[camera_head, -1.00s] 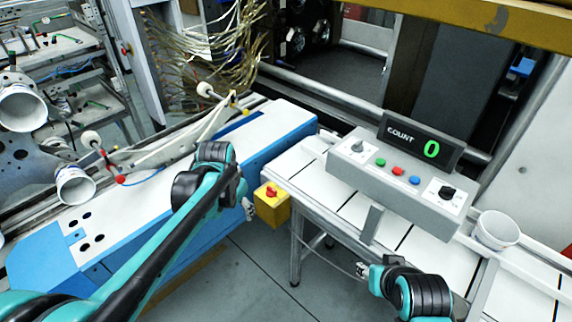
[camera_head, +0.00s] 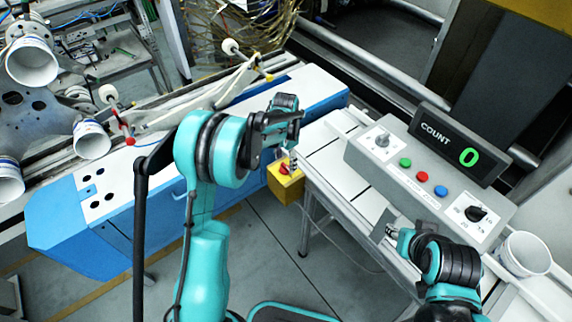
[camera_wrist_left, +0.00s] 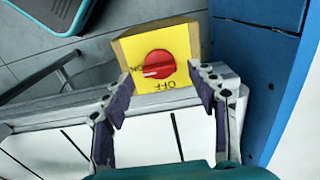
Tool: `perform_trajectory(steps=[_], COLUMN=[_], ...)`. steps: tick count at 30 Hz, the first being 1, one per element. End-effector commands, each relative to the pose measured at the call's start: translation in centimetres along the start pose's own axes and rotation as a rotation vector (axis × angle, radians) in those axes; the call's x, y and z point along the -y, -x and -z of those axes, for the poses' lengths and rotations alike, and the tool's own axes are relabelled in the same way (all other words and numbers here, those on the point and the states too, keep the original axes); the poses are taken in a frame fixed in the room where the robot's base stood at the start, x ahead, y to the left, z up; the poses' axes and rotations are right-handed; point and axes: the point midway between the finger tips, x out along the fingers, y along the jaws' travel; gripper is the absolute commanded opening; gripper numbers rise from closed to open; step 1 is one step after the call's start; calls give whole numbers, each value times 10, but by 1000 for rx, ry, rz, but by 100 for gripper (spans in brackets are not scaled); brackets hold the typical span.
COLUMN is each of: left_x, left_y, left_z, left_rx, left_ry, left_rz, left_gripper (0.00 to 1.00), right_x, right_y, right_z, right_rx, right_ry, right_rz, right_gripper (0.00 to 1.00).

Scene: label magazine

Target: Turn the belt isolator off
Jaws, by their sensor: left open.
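The belt isolator is a yellow box (camera_head: 290,190) with a red rotary knob (camera_head: 284,168), hanging beside the near end of the white-topped table. In the left wrist view the red knob (camera_wrist_left: 160,65) sits on the box's yellow face (camera_wrist_left: 185,42). Its white mark points left to the ON label; the OFF label is on the side nearer the gripper. My left gripper (camera_wrist_left: 162,82) is open, with its fingers apart on either side of the knob's line, not visibly touching it. In the head view it (camera_head: 291,158) partly covers the box. My right gripper (camera_head: 384,226) is by the table; its jaws are unclear.
A grey control box (camera_head: 410,190) with buttons, dials and a COUNT display reading 0 (camera_head: 452,145) stands on the table. A white cup (camera_head: 526,253) is to its right. A blue machine with a white top (camera_head: 150,185) lies left of the isolator.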

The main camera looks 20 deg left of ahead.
Motion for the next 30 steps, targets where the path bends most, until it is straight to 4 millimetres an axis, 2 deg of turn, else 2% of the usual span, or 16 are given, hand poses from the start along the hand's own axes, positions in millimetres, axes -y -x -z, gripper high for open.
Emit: perform_trajectory(steps=[1,4,13,14,19,30], left_x=[0,0,0,0,0,0], left_y=[-8,-15,-16,-16,-16,-16], left_z=[0,0,0,0,0,0], left_rx=[0,0,0,0,0,0], left_ry=[0,0,1,1,1,36], left_rz=[0,0,0,0,0,0], left_gripper=[59,59,59,53,9,9], right_x=[0,0,0,0,0,0], right_y=[-3,-4,-4,-4,-4,-4], right_z=[-2,-3,-3,-3,-3,-3], right_rx=[0,0,0,0,0,0], right_ry=[0,0,0,0,0,0], right_rz=[0,0,0,0,0,0], right_gripper=[40,40,40,40,40,40])
